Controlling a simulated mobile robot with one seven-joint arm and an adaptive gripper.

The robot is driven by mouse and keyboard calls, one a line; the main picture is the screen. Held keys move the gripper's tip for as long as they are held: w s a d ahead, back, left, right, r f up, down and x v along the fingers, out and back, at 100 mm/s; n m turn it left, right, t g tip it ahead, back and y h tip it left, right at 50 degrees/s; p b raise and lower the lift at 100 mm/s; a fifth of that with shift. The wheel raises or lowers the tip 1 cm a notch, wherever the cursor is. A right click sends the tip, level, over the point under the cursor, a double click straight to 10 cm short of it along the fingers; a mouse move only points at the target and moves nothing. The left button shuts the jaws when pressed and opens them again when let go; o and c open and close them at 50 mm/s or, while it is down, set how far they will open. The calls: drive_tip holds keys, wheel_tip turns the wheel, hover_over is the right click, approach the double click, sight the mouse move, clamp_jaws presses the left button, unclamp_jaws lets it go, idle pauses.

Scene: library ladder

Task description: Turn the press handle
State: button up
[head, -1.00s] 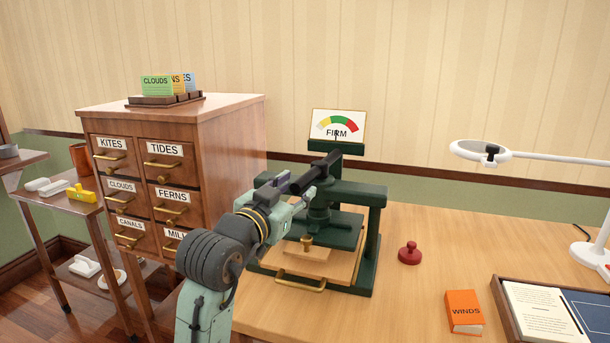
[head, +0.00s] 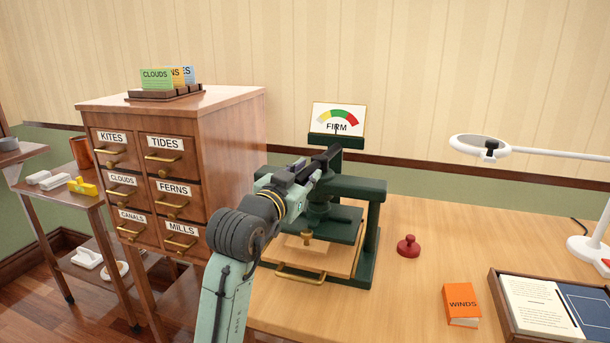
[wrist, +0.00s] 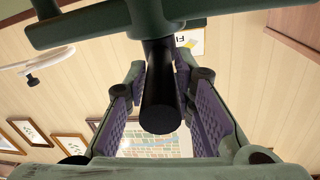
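The dark green press (head: 370,228) stands on the desk's left part. Its black bar handle (head: 327,157) sticks out near the top of its screw, below the gauge card (head: 338,120) marked FIRM. My gripper (head: 305,172) is at the handle's near end, partly covering it in the head view. In the wrist view, the handle (wrist: 161,100) lies between the two purple-padded fingers of my gripper (wrist: 163,112), with gaps visible on both sides. The fingers are apart and not closed on it. The gauge needle is too small to read surely.
A wooden drawer cabinet (head: 232,150) stands close to the left of the press. A red knobbed stamp (head: 408,247), an orange book (head: 461,305) and a framed tray (head: 503,318) lie to the right. A white lamp (head: 545,157) reaches in at right. Desk between is clear.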

clamp_jaws()
